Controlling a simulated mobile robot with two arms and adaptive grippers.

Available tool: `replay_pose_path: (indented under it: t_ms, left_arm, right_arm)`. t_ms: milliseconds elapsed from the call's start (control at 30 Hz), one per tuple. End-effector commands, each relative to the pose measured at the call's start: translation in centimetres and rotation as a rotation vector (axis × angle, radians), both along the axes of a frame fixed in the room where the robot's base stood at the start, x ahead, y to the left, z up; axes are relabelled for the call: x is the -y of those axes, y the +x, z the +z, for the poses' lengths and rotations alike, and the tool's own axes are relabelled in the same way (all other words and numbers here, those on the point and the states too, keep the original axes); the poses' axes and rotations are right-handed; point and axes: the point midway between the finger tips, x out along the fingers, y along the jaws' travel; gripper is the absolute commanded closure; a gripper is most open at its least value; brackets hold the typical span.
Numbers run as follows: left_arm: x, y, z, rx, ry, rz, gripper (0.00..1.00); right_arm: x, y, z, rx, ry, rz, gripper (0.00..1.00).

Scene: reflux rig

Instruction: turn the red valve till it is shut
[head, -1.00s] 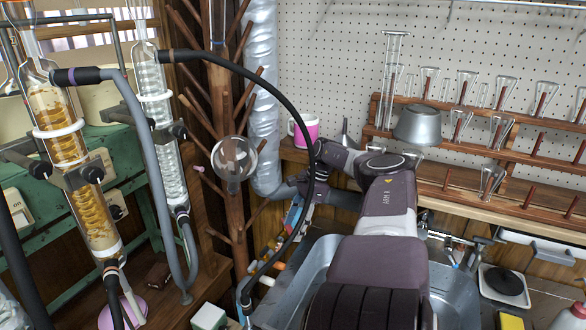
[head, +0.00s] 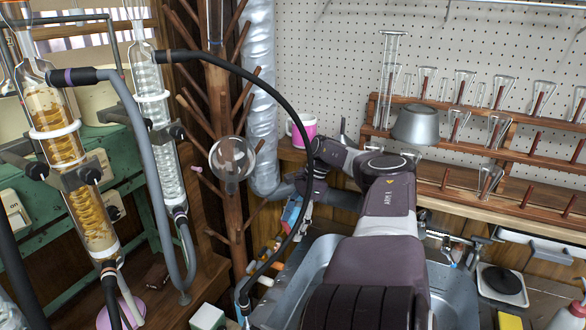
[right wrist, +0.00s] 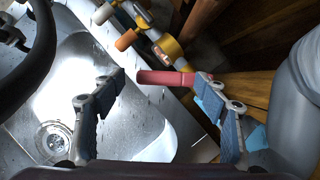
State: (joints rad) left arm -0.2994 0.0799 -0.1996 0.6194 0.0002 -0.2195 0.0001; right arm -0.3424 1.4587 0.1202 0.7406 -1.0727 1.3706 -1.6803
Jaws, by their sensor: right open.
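The red valve handle (right wrist: 165,78) shows in the right wrist view as a short red bar beside a brass-coloured fitting on a pipe. My right gripper (right wrist: 160,85) is open, with one finger left of the handle and the other at its right end. The handle lies across the gap between the fingertips; I cannot tell whether the right finger touches it. In the head view my right gripper (head: 296,212) is small and points down beside the sink, and the handle cannot be made out clearly there. My left gripper is not in view.
A metal sink (right wrist: 70,85) with a drain lies left of the handle. A black hose (head: 285,100) arches close to my right arm. Glass condensers (head: 70,160) and a wooden peg rack (head: 222,110) stand to the left. A pink mug (head: 303,130) sits behind the gripper.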

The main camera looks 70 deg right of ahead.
Motion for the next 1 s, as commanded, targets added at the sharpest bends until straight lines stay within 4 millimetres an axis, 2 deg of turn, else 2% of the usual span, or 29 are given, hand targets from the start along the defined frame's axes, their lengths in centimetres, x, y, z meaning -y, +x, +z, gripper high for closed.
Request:
replay_pose_path:
  t_ms: [467,1000]
  left_arm:
    - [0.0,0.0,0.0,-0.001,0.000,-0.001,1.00]
    - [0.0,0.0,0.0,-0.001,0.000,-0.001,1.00]
  right_arm:
    - [0.1,-0.1,3.0,-0.001,-0.002,-0.003,0.33]
    - [0.3,-0.1,8.7,0.002,-0.004,-0.004,0.33]
